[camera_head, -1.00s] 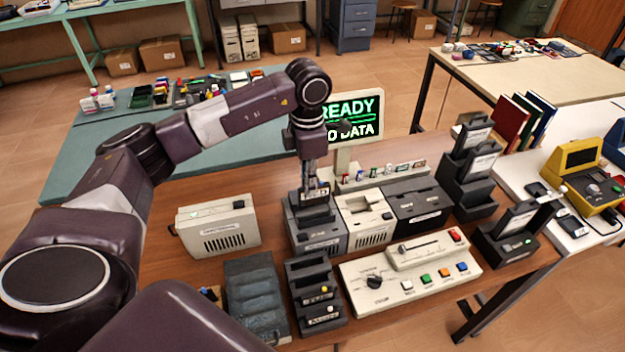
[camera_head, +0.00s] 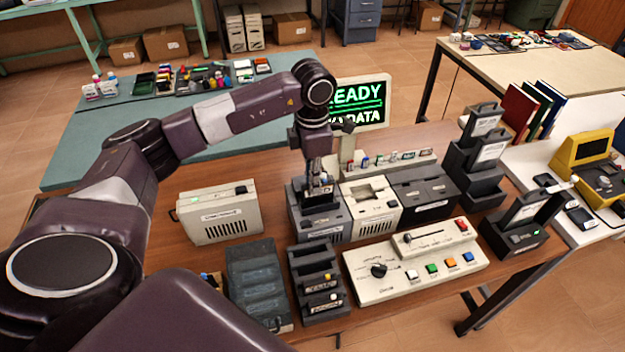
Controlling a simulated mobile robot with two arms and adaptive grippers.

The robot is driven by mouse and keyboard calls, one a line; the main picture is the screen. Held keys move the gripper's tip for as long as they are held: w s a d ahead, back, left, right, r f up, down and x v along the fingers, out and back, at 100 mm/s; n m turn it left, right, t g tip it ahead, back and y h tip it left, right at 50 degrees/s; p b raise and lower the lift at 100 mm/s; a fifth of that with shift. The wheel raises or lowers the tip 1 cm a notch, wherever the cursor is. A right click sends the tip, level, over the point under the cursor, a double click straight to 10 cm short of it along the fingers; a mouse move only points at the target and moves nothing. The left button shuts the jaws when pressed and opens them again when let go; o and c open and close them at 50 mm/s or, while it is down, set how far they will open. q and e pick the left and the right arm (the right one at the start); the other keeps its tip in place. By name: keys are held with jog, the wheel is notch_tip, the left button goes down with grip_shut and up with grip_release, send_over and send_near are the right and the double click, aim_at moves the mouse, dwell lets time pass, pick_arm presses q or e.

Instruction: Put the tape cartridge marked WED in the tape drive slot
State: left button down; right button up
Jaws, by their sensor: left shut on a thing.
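My left gripper (camera_head: 320,188) points down over the dark grey drive unit (camera_head: 318,224), left of a cream unit with an opening in its top. It is shut on a small dark cartridge (camera_head: 318,197), which sits low at the top of the drive unit. Its label is mostly hidden by the fingers, so I cannot read it now. I cannot tell how deep the cartridge is in the slot. My right gripper is not in view.
Right of the drive stand the cream unit (camera_head: 371,220) and a black unit (camera_head: 424,195). A control panel (camera_head: 415,272) and a dark rack (camera_head: 318,285) are in front. A cream box (camera_head: 218,214) stands left. A green READY screen (camera_head: 357,103) is behind.

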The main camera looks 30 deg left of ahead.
aim_at(312, 201)
pick_arm(q)
jog(key=shift+f+b, duration=0.5)
jog(key=shift+b, duration=0.15)
dwell(0.9)
jog(key=shift+f, duration=0.1)
dwell(0.5)
jog(key=shift+f+b, duration=1.45)
jog(key=shift+f, duration=0.25)
jog(key=c, duration=1.9)
grip_release()
jog(key=shift+r, duration=0.1)
jog(key=shift+r+p, duration=2.55)
jog(key=shift+r, duration=1.45)
